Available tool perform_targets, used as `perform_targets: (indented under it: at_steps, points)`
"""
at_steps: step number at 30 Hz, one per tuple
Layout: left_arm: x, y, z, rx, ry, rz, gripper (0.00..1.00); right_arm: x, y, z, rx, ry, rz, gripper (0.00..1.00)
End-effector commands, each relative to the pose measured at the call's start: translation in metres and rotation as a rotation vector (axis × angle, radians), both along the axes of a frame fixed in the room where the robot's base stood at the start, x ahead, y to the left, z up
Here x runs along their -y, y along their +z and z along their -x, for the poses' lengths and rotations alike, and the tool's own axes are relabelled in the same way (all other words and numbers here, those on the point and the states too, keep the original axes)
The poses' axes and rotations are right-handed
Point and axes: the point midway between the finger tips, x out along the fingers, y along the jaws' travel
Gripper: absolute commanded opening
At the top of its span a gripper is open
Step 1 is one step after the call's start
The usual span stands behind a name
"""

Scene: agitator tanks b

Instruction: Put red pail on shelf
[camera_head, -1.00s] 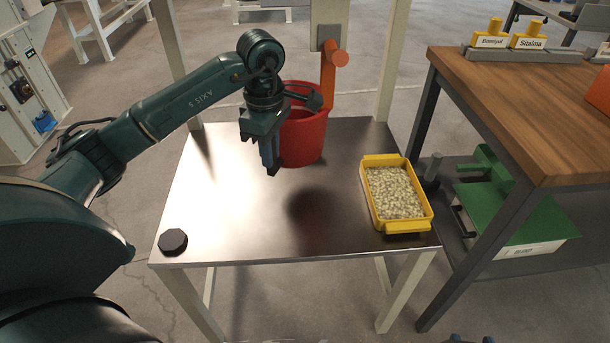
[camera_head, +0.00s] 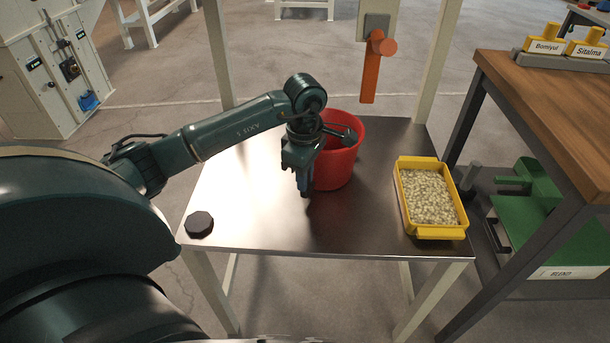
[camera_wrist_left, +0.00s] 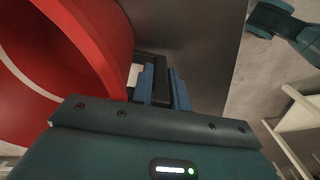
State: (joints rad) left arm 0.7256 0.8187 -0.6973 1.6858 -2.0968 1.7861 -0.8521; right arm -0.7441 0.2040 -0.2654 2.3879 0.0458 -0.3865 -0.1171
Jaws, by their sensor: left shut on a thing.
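The red pail (camera_head: 341,165) is upright at the middle of the steel-topped stand (camera_head: 262,222), its base on or just above the surface; I cannot tell which. My left gripper (camera_head: 305,190) is at the pail's near left side, fingers pointing down. In the left wrist view, the pail (camera_wrist_left: 85,45) fills the upper left, and the blue fingers (camera_wrist_left: 163,88) are shut on a dark part beside its wall, apparently its handle. The grip is partly hidden by the gripper body. My right gripper is out of view. Which surface is the shelf is not marked.
A yellow tray of pale pellets (camera_head: 431,198) stands right of the pail. A dark knob (camera_head: 199,223) lies at the front left corner. An orange lever (camera_head: 371,78) hangs behind the pail. A wooden bench (camera_head: 545,120) stands right. The stand's front middle is clear.

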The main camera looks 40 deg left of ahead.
Motion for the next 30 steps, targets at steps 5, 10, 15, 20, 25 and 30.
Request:
perform_targets:
  at_steps: [5,10,15,20,25,30]
  points:
    - [0.000,-0.004,0.000,-0.001,0.000,-0.001,0.17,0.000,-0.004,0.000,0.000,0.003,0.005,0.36]
    - [0.000,-0.003,0.000,-0.001,0.000,0.000,0.31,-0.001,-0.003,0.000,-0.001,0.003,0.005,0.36]
    - [0.000,-0.003,0.000,-0.001,0.000,0.000,0.38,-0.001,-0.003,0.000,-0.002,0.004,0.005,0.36]
    - [0.000,-0.002,0.000,-0.001,0.000,0.000,0.38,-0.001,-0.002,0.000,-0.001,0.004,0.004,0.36]
    - [0.000,0.015,0.000,0.002,0.000,0.000,0.38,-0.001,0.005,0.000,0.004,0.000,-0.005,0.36]
    - [0.000,0.052,-0.001,0.004,-0.001,-0.001,0.38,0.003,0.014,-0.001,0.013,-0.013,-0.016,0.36]
